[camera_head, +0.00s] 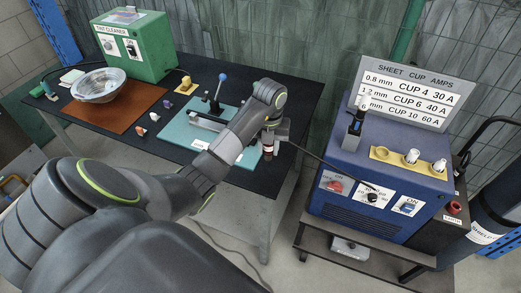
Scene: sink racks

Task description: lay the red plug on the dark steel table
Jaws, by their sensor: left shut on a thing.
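My left gripper (270,136) points down over the right edge of the dark steel table (290,98). It is shut on the red plug (267,153), whose dark red body shows just below the jaws. A dark cable runs from near the plug toward the blue welding box on the right. The picture is too small to tell whether the plug touches the table top. My right gripper is not in view.
The blue welding box (345,150) stands right, with a red-ringed socket (454,207) beside it. On the table are a green cleaner box (155,55), a metal bowl (88,90), an orange mat (117,120) and a pale mat with a lever clamp (175,132). Bare table lies behind the gripper.

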